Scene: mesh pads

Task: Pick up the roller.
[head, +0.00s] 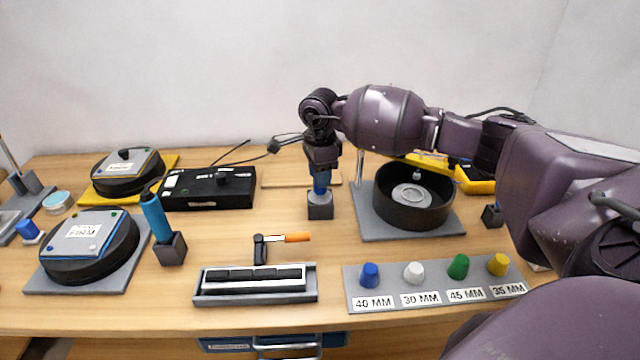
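A small tool with an orange handle (297,237) and a dark upright part (260,249) stands behind the grey tray near the front middle; it looks like the roller. My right gripper (321,172) points straight down behind and to the right of it, apart from it. The gripper is at the top of a blue cylinder (320,188) standing in a dark holder block (320,210). Its fingers hide the cylinder's top, and I cannot tell whether they grip it. My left gripper is out of view.
A grey tray (255,298) holds a black segmented strip. A label board (440,300) with coloured knobs lies front right. A round black pot (413,208) stands at right. A tilted blue cylinder (155,217) in a holder and a round pad (90,250) are at left.

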